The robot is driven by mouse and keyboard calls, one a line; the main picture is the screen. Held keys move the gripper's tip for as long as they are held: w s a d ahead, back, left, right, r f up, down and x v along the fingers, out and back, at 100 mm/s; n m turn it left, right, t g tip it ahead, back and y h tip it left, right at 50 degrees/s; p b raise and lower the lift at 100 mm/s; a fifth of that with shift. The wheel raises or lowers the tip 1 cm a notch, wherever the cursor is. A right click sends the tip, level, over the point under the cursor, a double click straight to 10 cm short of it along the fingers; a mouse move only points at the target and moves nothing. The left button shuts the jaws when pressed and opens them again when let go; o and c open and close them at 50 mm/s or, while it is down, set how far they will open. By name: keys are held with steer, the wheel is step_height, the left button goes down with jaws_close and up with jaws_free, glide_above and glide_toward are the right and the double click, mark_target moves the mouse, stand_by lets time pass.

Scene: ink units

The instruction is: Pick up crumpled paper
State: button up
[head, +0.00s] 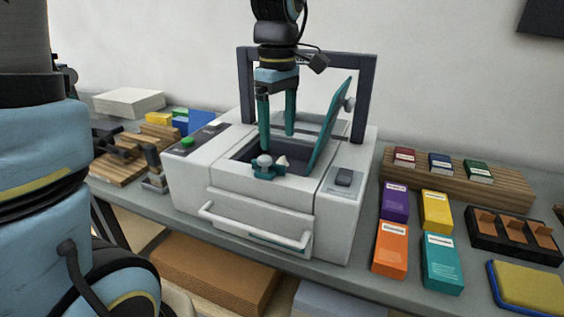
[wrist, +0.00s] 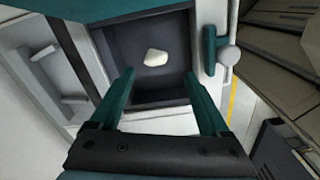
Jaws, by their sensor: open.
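The crumpled paper (wrist: 156,58) is a small white lump on the dark floor of the open recess (wrist: 120,55) in the wrist view. In the head view the paper (head: 282,162) shows as a small pale tip behind the recess's front edge; its lower part is hidden. The recess is in the top of a white machine (head: 255,205). My gripper (head: 277,141) points down over the recess with its teal fingers apart and empty. In the wrist view my gripper (wrist: 159,75) has the paper ahead of it, roughly centred between the fingertips, not touching them.
A raised teal lid (head: 330,122) stands right of the fingers. A teal latch with a grey knob (head: 264,161) sits at the recess's front edge. A dark frame (head: 366,95) rises behind. Several coloured boxes (head: 395,204) stand right; a wooden tray (head: 118,168) lies left.

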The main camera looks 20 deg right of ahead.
mark_target(280, 159)
steer(key=f, duration=0.2)
steer(key=f+p, duration=0.1)
steer(key=f, duration=0.4)
steer(key=shift+w+d+f+p, duration=0.1)
steer(key=shift+w+d+p, duration=0.15)
steer(key=shift+p, duration=0.1)
jaws_close()
